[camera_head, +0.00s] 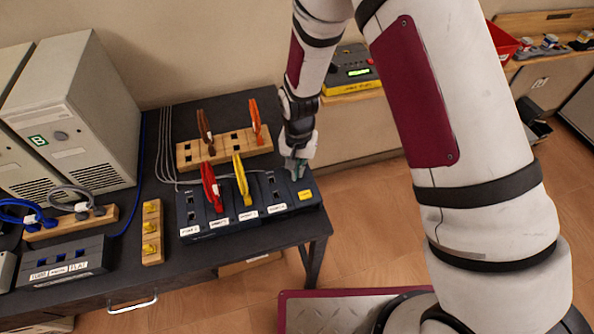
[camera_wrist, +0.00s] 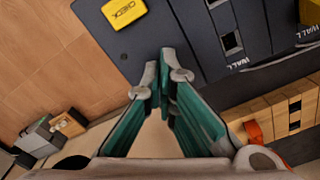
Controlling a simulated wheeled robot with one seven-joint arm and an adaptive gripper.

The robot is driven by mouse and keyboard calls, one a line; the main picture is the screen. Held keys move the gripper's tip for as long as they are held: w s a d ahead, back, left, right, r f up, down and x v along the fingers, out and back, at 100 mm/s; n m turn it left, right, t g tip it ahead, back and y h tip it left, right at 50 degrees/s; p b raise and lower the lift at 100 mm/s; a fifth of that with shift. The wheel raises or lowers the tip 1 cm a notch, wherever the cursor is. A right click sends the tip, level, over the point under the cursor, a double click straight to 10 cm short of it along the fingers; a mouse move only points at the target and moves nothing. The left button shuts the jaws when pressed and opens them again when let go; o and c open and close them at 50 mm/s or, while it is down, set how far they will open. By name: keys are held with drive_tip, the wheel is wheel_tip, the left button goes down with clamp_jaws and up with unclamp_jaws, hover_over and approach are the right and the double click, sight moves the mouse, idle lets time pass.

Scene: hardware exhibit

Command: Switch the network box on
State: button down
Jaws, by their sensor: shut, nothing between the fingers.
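A dark blue-grey box (camera_head: 262,207) with a row of slots and white labels sits at the right end of the dark table; I take it for the network box. A red plug (camera_head: 211,187) and a yellow plug (camera_head: 243,181) stand upright in its slots. A yellow button marked CHECK (camera_wrist: 123,13) is at its right end, and it also shows in the head view (camera_head: 306,195). My gripper (camera_head: 295,170) is shut and empty over the box's back right part. In the wrist view its fingertips (camera_wrist: 164,76) appear beside the button, apart from it.
A wooden block (camera_head: 240,147) with brown and orange plugs stands behind the box. Left are a wooden strip (camera_head: 152,235) with yellow pieces, a labelled dark box (camera_head: 65,264) and grey computer towers (camera_head: 75,115). Floor is open right of the table.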

drive_tip(key=shift+f, duration=0.25)
drive_tip(key=shift+r+p, duration=1.15)
drive_tip(key=shift+r, duration=2.4)
